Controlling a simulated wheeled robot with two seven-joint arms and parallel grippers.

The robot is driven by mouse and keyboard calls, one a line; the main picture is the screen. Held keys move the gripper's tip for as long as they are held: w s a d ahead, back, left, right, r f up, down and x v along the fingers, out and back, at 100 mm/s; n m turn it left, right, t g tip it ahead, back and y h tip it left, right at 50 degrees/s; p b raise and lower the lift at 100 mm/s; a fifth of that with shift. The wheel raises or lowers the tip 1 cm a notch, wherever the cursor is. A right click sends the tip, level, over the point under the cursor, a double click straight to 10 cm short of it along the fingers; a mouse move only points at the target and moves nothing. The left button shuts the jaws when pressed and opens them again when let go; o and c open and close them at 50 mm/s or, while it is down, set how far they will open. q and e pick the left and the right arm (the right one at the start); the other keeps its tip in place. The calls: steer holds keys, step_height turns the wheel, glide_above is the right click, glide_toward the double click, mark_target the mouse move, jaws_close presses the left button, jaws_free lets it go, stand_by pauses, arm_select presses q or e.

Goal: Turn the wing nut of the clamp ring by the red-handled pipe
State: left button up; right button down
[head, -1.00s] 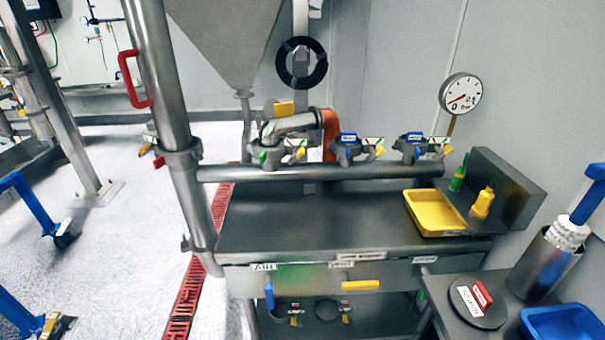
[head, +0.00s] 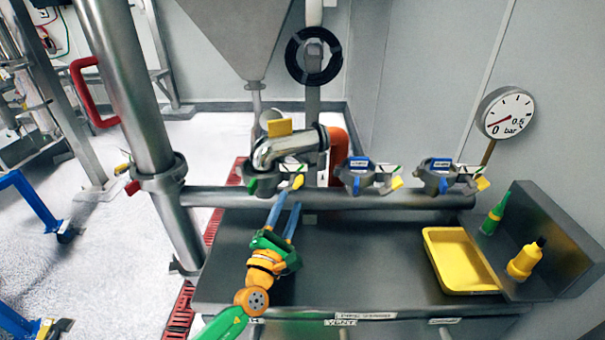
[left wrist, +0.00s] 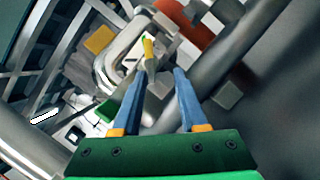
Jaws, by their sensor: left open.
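The upright steel pipe (head: 121,95) at the left of the head view carries a red handle (head: 84,93). A clamp ring (head: 160,173) sits around it, with a small red piece (head: 132,187) at its left side. My left gripper (head: 284,208) is open and empty, its blue fingers pointing at another clamp with green and yellow parts, under a bent steel pipe (head: 287,146). That clamp's yellow tab (head: 297,182) is just beyond the fingertips; it also shows in the left wrist view (left wrist: 149,50), ahead of the gap between the fingers. My right gripper is not in view.
An orange-red pipe (head: 338,150) stands behind the horizontal pipe.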

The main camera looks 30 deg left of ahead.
mark_target(294, 189)
arm_select(q)
steer(key=w+r, duration=0.1)
steer(key=w, duration=0.1)
steer(key=w+r, duration=0.2)
steer(key=shift+a, duration=0.4)
steer(key=shift+w+a+f, duration=0.1)
steer(key=shift+w, duration=0.2)
steer(key=shift+s, duration=0.2)
steer(key=shift+s+r, duration=0.15)
steer(key=shift+r, duration=0.1)
steer(key=shift+c, duration=1.1)
jaws_close()
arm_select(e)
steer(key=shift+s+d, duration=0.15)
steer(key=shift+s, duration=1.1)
